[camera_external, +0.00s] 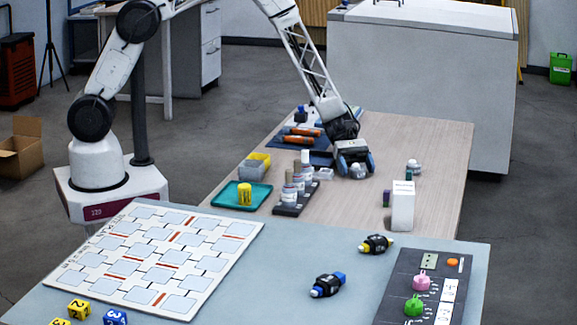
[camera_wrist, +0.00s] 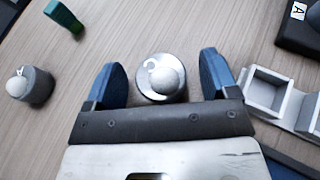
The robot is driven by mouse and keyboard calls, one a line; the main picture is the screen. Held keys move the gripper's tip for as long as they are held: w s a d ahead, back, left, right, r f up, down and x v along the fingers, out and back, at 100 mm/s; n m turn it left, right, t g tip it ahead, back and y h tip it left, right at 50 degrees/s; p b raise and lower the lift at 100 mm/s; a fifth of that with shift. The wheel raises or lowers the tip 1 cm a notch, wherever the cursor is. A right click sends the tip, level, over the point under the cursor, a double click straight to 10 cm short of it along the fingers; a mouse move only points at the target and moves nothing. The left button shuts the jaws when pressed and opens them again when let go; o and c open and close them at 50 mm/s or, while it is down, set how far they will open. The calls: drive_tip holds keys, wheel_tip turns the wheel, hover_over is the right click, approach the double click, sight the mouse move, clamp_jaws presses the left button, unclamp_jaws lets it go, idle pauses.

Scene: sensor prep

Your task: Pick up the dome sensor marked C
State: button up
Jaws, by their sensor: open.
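The dome sensor marked C (camera_wrist: 168,76) has a pale dome on a round grey base. In the wrist view it sits on the wooden table between the two blue fingers of my gripper (camera_wrist: 160,62), with a gap on each side. A second dome sensor (camera_wrist: 30,84), whose mark looks like an A, stands to the left in the wrist view and right of my gripper outside (camera_external: 413,166).
A green block (camera_wrist: 64,17) lies at the upper left of the wrist view. A pale open-topped holder (camera_wrist: 251,93) is close beside the right finger. Outside, a white box (camera_external: 402,207) and a bottle rack (camera_external: 291,209) stand nearer the camera.

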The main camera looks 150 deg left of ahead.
drive_tip(key=shift+c, duration=0.2)
drive_tip(key=c, duration=1)
drive_tip(key=shift+r, duration=0.15)
drive_tip(key=shift+r, duration=0.75)
wheel_tip(320, 180, up, 2)
drive_tip(key=s+d, duration=0.3)
drive_tip(key=d, duration=0.1)
drive_tip(key=s+d, duration=0.3)
drive_tip(key=d, duration=0.2)
drive_tip(key=s+d+r, duration=0.1)
drive_tip(key=s+d, duration=0.1)
drive_tip(key=d, duration=0.2)
drive_tip(key=shift+s+d+r, duration=0.1)
drive_tip(key=shift+s+d, duration=0.05)
drive_tip(key=shift+s, duration=0.25)
